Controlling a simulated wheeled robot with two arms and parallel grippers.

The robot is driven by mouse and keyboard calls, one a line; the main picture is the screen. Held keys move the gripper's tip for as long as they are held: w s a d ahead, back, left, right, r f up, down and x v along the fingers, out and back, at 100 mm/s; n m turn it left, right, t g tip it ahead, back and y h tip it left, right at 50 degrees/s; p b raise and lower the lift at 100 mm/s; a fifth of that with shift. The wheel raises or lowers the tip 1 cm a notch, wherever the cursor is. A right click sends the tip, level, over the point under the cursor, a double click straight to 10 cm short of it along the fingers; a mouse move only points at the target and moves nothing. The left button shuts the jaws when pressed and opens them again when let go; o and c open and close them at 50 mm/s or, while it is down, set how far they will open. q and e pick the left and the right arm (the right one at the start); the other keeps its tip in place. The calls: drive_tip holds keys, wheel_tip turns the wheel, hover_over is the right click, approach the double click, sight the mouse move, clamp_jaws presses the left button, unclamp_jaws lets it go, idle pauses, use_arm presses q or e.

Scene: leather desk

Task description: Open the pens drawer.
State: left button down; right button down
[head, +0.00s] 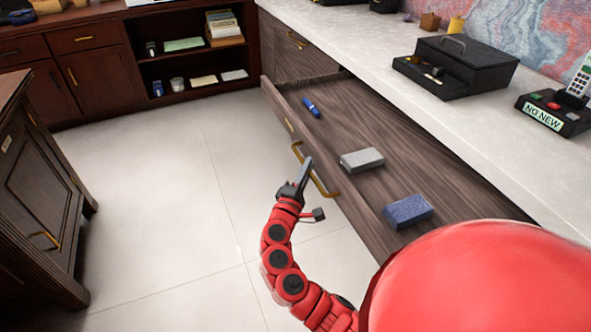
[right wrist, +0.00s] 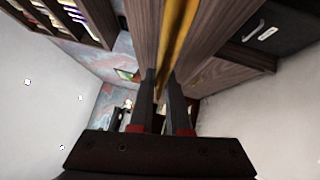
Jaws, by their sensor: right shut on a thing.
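A wide wooden drawer (head: 350,132) stands pulled out from under the white counter, its inside in view. A blue marker-like thing (head: 311,107), a grey box (head: 362,160) and a blue box (head: 408,211) lie in it. A brass handle (head: 325,186) is on its front; I cannot read any label there. My right gripper (head: 305,168) is at the handle's left part in the head view, shut on it. In the right wrist view the fingers (right wrist: 162,92) are at the brass bar (right wrist: 178,42). My left gripper is not in view.
On the counter (head: 400,88) are a black case (head: 468,62) and a phone stand (head: 553,116). A shut drawer front (head: 290,48) is farther along. A dark cabinet (head: 45,190) stands at left. The pale floor (head: 165,200) between is clear.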

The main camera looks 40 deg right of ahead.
drive_tip(key=shift+d, duration=0.1)
drive_tip(key=c, duration=0.9)
unclamp_jaws()
drive_tip(key=p+v, duration=0.1)
drive_tip(key=v, duration=1.6)
drive_tip(key=shift+s+a+f, duration=0.1)
drive_tip(key=shift+s+a, duration=0.05)
drive_tip(key=shift+a, duration=0.05)
